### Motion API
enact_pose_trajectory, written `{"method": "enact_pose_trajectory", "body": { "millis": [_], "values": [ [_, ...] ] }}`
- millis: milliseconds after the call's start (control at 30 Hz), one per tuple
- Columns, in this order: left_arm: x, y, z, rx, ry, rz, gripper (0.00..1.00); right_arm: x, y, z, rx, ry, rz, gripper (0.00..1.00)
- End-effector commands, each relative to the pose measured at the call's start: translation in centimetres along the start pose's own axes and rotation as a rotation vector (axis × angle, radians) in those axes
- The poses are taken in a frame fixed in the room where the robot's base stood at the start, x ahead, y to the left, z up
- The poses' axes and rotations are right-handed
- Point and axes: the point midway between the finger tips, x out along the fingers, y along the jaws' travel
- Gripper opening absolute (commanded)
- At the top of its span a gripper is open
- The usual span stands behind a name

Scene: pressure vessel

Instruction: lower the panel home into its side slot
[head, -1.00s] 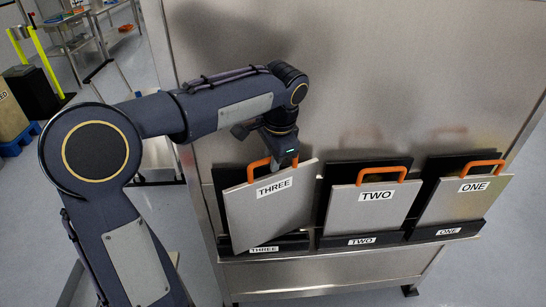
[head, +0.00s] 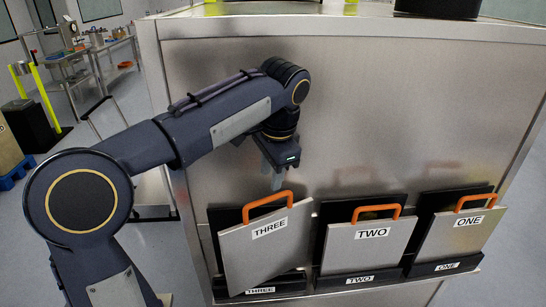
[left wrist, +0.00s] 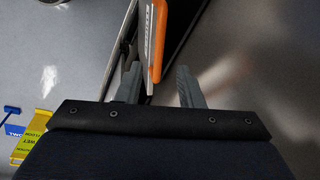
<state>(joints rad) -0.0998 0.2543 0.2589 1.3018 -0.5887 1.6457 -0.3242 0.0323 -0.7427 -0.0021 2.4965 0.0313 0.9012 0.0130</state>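The grey panel labelled THREE (head: 265,255) leans at the THREE slot (head: 222,292) on the left of the rack. It is tilted, its right side higher than its left, and its lower left corner overlaps the slot's front. Its orange handle (head: 267,203) is on top. My left gripper (head: 277,184) is just above this handle, fingers pointing down. In the left wrist view the fingers (left wrist: 158,86) are spread apart with the orange handle (left wrist: 177,35) beyond and between them, and no grip on it shows. My right gripper is not in view.
Panel TWO (head: 370,248) and panel ONE (head: 458,232) stand in their slots to the right, with orange handles. A steel wall (head: 400,110) rises close behind the rack. The space above panels TWO and ONE is clear.

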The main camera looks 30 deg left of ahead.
Motion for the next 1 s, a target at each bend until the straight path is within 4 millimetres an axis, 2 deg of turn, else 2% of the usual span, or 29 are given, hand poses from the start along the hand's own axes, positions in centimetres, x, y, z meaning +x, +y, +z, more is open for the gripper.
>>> {"method": "enact_pose_trajectory", "body": {
  "millis": [33,200,467,567,667,767,900,1000],
  "values": [
    [-1.2,0.0,-0.1,0.001,0.004,-0.001,0.34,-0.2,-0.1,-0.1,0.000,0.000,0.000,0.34],
    [-3.4,0.0,-0.1,0.000,0.001,-0.001,0.34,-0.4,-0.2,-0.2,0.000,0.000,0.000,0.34],
    [-4.2,0.0,0.1,-0.001,0.000,0.000,0.34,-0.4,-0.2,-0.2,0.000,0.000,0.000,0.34],
    [-4.0,0.3,1.0,-0.015,0.015,0.004,0.34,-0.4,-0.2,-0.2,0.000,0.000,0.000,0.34],
    [-3.2,1.5,3.4,-0.066,0.064,0.022,0.34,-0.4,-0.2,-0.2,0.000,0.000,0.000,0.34],
    [-1.4,3.9,7.1,-0.168,0.143,0.070,0.34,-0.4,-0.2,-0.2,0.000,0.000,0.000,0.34],
    [2.6,9.0,12.0,-0.378,0.276,0.178,0.34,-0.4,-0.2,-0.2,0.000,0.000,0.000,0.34],
    [5.5,12.7,14.4,-0.539,0.363,0.260,0.34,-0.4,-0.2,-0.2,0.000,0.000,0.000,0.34]
  ]
}}
